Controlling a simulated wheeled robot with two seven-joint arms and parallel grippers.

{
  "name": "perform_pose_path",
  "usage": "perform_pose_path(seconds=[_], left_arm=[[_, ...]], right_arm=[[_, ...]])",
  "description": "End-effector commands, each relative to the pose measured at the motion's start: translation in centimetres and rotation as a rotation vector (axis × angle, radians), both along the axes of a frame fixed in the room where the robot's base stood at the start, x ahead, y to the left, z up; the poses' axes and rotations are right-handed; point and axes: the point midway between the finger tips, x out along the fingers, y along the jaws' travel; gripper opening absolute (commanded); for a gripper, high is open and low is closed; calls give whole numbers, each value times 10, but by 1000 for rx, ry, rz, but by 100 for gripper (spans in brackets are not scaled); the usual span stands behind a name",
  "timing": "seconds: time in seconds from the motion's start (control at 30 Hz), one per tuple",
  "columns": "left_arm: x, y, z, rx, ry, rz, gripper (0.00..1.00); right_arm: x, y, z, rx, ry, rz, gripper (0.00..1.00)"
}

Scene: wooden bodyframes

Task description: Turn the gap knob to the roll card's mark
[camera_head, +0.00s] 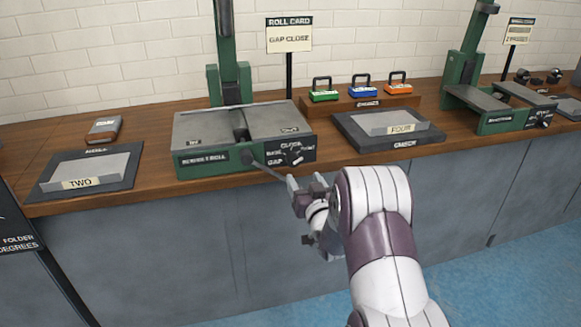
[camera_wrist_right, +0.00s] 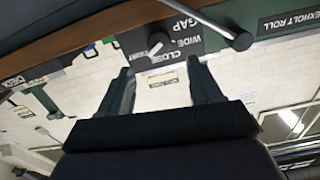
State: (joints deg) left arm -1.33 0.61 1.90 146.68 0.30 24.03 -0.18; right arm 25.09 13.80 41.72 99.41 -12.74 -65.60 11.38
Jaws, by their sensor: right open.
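The roll card (camera_head: 289,34) stands on a post behind the green roller machine (camera_head: 205,158) and reads "GAP CLOSE". The gap knob (camera_head: 292,155) is a small dark knob with a light bar on the machine's front right panel, labelled GAP, WIDE and CLOSE. In the right wrist view the knob (camera_wrist_right: 157,43) appears just beyond the fingertips, slightly tilted; its exact mark is hard to tell. My right gripper (camera_head: 297,190) is in front of and below the panel. Its fingers (camera_wrist_right: 158,72) are apart, with nothing between them. My left gripper is out of view.
A metal crank rod (camera_head: 265,170) juts from the machine's front, close beside the right gripper; its round end (camera_wrist_right: 242,41) shows in the wrist view. A plate marked FOUR (camera_head: 400,124) and another marked TWO (camera_head: 88,172) lie on the bench. Colored padlock-shaped blocks (camera_head: 362,91) stand behind.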

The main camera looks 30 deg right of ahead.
Motion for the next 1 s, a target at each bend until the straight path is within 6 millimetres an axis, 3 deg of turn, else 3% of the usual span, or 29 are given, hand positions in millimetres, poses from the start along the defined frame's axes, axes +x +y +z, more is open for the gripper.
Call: perform_pose_path(seconds=[0.1, 0.3, 0.47, 0.7, 0.73, 0.9, 1.0], left_arm=[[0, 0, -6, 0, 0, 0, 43], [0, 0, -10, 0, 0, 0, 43], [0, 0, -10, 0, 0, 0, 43], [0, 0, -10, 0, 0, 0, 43], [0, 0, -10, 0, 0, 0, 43], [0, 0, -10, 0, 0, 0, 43], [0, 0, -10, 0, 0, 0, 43]], right_arm=[[32, -7, -3, -1, -1, 1, 64], [69, -16, -1, 0, 0, 0, 64], [81, -19, -1, 0, 2, 0, 64], [82, -19, -1, 0, 2, 0, 64], [82, -19, -1, 0, 2, 0, 61], [82, -19, -1, 0, 2, 0, 8], [82, -19, -1, -1, 2, 0, 8]])
